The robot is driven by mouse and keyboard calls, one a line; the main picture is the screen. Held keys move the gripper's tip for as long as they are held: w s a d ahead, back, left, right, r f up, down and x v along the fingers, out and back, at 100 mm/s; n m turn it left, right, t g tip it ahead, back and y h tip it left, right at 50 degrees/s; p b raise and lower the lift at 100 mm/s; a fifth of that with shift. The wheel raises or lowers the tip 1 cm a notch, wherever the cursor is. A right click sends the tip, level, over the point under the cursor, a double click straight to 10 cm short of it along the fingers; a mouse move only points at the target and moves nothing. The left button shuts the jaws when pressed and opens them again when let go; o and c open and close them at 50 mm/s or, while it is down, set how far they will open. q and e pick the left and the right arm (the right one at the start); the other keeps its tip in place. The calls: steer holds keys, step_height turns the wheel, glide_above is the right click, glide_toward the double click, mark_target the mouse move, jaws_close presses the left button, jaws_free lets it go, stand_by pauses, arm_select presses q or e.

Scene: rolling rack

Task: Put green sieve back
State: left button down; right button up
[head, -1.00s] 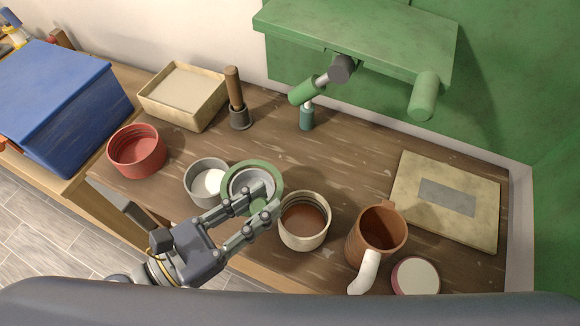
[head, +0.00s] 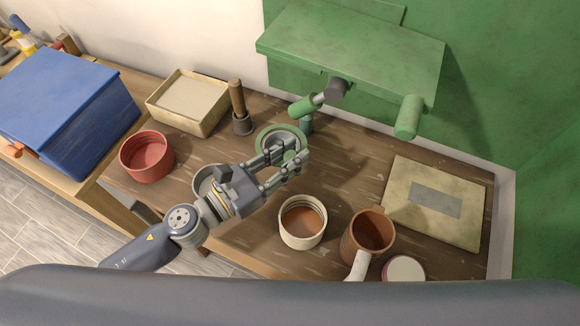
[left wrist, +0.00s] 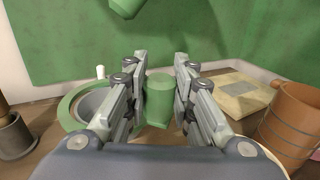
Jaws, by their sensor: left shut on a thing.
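The green sieve (head: 263,146), a green ring around a grey bowl, is at the fingers of my left gripper (head: 284,168) in the head view. The gripper is shut on it, and the fingers hide part of its near side. In the left wrist view the sieve (left wrist: 70,108) is left of the gripper (left wrist: 160,90), partly behind the left finger. A green cylindrical piece (left wrist: 159,98) shows between the fingers; I cannot tell whether it belongs to the sieve. My right gripper is not in view.
A small green stand (head: 303,105) is just behind the sieve. A flat board (head: 470,218) lies right. A green shelf (head: 350,60) overhangs the back.

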arm_select(q)
step_height(320, 180, down, 3)
steer(key=shift+s+r+b, duration=0.1)
steer(key=shift+b, duration=0.3)
step_height(320, 180, down, 4)
steer(key=shift+b, duration=0.45)
steer(key=shift+p, duration=0.3)
steer(key=shift+f+b, duration=0.3)
steer(key=shift+f, duration=0.05)
steer(key=c, duration=1.6)
jaws_free()
steer(key=shift+r, duration=0.1)
steer(key=shift+c, duration=0.2)
steer(key=shift+r+p, duration=0.15)
steer(key=shift+p, duration=0.15)
